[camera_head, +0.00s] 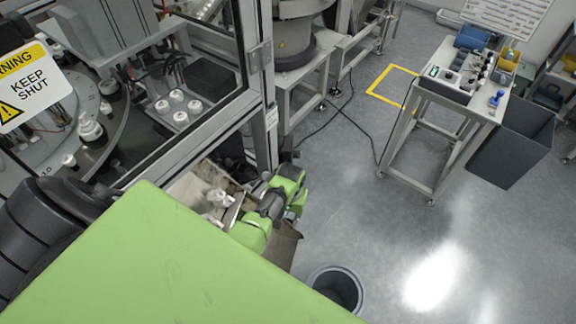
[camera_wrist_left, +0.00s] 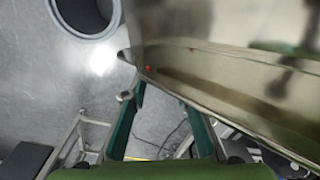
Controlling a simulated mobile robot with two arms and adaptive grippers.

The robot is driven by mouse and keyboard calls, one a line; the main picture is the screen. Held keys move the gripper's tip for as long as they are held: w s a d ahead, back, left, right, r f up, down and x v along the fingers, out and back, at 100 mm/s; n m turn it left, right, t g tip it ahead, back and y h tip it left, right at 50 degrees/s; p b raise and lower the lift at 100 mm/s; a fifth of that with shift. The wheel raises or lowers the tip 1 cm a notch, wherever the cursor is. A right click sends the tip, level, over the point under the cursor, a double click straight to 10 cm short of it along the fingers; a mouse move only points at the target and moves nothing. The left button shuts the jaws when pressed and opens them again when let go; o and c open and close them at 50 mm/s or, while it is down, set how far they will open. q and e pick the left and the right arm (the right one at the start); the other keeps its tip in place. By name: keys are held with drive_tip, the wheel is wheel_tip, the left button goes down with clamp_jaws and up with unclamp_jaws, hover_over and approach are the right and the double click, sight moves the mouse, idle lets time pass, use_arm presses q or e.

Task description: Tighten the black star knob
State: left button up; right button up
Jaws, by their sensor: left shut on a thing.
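My left gripper (camera_head: 288,189) is at the end of my green arm, low beside the corner post of the guarded machine. In the left wrist view its two dark green fingers (camera_wrist_left: 162,103) reach up to the edge of a shiny metal panel (camera_wrist_left: 230,75). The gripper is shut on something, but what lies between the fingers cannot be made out. I cannot pick out the black star knob in either view; the arm, fingers or panel may hide it. My right gripper is not in view.
The machine's metal frame (camera_head: 262,75) rises close to my left gripper. A grey round bin (camera_head: 337,287) stands on the floor nearby. A workbench (camera_head: 440,97) with a dark bin (camera_head: 515,140) beside it stands further right. The floor between is mostly clear.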

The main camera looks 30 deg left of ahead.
sight(289, 219)
use_arm(q)
drive_tip(key=shift+s+f, duration=0.1)
drive_tip(key=o, duration=1.1)
drive_tip(key=r, duration=1.2)
drive_tip(key=shift+w+d, duration=0.1)
drive_tip(key=shift+w, duration=0.1)
